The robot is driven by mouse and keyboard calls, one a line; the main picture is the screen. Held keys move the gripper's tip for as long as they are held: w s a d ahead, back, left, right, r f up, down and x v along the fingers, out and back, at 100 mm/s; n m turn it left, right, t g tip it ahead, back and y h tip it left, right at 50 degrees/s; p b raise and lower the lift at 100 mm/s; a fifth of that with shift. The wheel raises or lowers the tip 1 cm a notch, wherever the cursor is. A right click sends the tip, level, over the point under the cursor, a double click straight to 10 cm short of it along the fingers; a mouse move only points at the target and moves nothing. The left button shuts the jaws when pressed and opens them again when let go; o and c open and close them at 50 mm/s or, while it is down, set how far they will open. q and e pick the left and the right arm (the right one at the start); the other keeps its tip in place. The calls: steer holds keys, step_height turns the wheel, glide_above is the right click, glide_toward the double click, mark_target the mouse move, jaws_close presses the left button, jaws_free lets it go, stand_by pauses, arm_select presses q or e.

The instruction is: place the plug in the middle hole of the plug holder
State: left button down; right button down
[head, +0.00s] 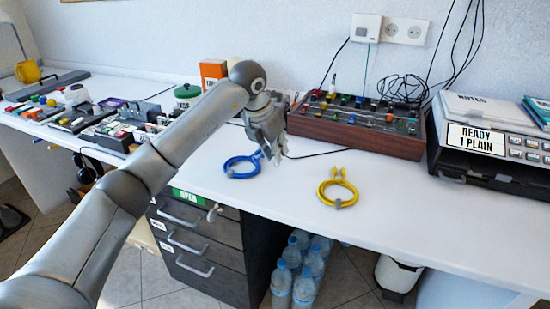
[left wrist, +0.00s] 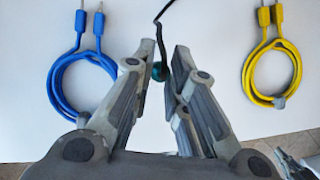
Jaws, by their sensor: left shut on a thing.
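My left gripper (head: 275,152) is over the white table, just in front of the wooden box. In the left wrist view its two fingers (left wrist: 162,52) are close together around a small dark teal piece (left wrist: 160,71), which seems to be the plug. A thin black cable (left wrist: 160,20) runs to it, and the fingers hide part of it. The brown wooden box (head: 350,137) carries several coloured pieces on top and may be the plug holder. Its holes are too small to tell apart.
A coiled blue cable (head: 241,168) lies beside the gripper, and a coiled yellow cable (head: 337,195) lies to its right. Small items crowd the table's left part.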

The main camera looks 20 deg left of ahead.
arm_select(q)
step_height(320, 180, down, 2)
steer(key=shift+f, duration=0.15)
steer(key=c, duration=1.9)
jaws_free()
steer(key=o, duration=0.5)
steer(key=shift+c, duration=0.2)
